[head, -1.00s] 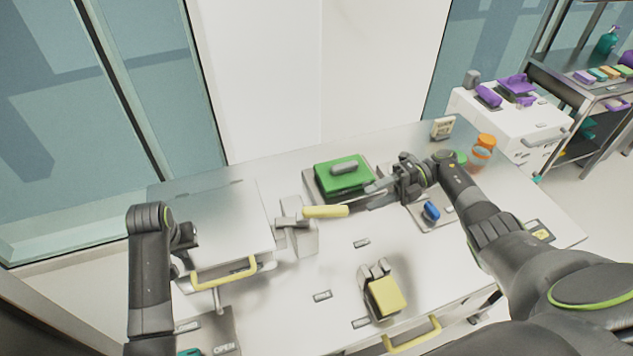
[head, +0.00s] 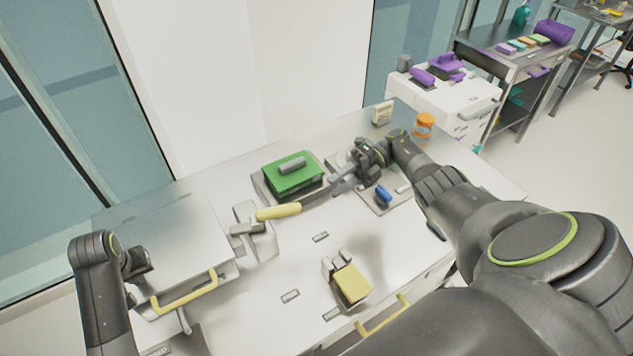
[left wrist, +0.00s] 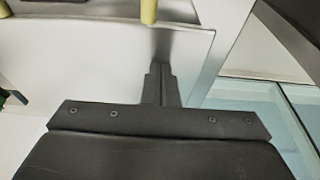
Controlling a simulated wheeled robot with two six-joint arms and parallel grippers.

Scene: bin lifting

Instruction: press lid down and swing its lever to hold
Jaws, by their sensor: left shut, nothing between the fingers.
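A steel box with a flat metal lid (head: 165,228) stands at the left of the bench, with a yellow bar handle (head: 190,292) along its front. My left gripper (left wrist: 161,72) is shut and empty. In the left wrist view its tips are over a pale metal surface, with a dark reflection beyond them and a yellow bar (left wrist: 148,10) at the top; contact is unclear. A thin grey lever (head: 184,320) hangs below the front handle. Another lever with a yellow grip (head: 278,212) sits on a bracket to the right. My right gripper (head: 343,186) is near the green box; its jaw opening is unclear.
A green box (head: 293,178) sits in a tray behind the yellow grip. A blue item (head: 383,194) lies in another tray near my right arm. A yellow block (head: 352,284) stands at the front.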

